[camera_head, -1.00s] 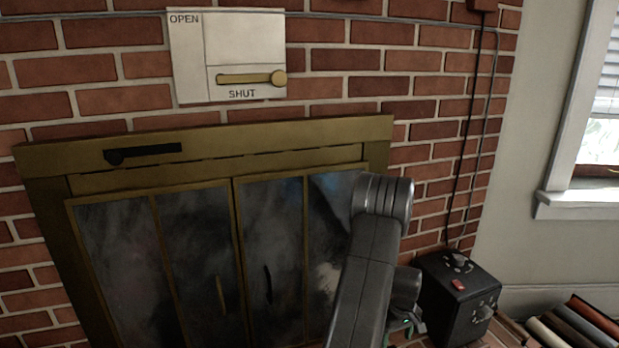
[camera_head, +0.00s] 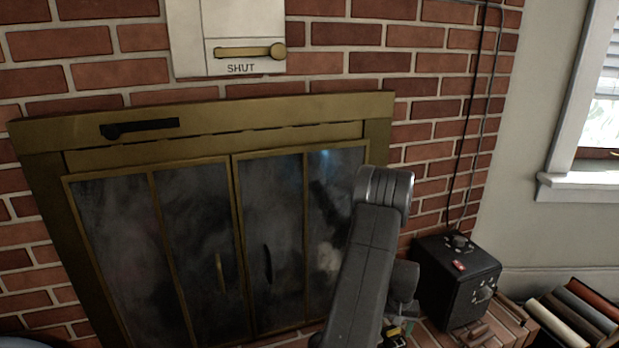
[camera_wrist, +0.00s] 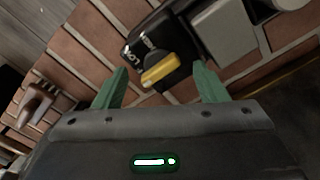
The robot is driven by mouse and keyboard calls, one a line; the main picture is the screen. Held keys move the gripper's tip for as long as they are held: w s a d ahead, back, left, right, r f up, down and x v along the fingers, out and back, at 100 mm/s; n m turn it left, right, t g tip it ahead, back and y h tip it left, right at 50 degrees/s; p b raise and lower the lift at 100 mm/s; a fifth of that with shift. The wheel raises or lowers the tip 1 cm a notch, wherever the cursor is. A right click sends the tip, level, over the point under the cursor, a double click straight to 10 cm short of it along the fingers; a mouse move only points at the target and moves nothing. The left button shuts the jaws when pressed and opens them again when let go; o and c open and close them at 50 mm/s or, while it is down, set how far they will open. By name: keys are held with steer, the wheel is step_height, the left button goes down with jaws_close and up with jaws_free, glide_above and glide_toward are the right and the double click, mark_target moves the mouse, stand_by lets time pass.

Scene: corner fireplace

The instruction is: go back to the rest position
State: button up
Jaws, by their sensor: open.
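My gripper (camera_wrist: 160,75) shows in the wrist view with its two green fingers spread apart and nothing held between them. A black device with a yellow lever or knob (camera_wrist: 162,70) lies in view beyond the fingertips; I cannot tell how far away it is. In the head view my arm stands in front of the right side of the fireplace doors, with its lower end near the bottom edge. The gripper itself is not clear there. A small yellow part (camera_head: 397,334) shows beside the arm at the bottom.
Brass-framed fireplace doors (camera_head: 200,240) stand closed. Above is a panel (camera_head: 243,35) with its lever by SHUT. A black control box (camera_head: 455,285) stands right of my arm on the brick hearth. Books (camera_head: 575,320) lie further right. The wrist view shows a brown wooden object (camera_wrist: 38,102).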

steer(key=m+b, duration=0.1)
steer(key=m, duration=0.5)
steer(key=m+b, duration=0.1)
steer(key=m, duration=0.3)
steer(key=shift+m, duration=0.4)
steer(key=shift+s+r, duration=0.1)
steer(key=shift+r, duration=0.05)
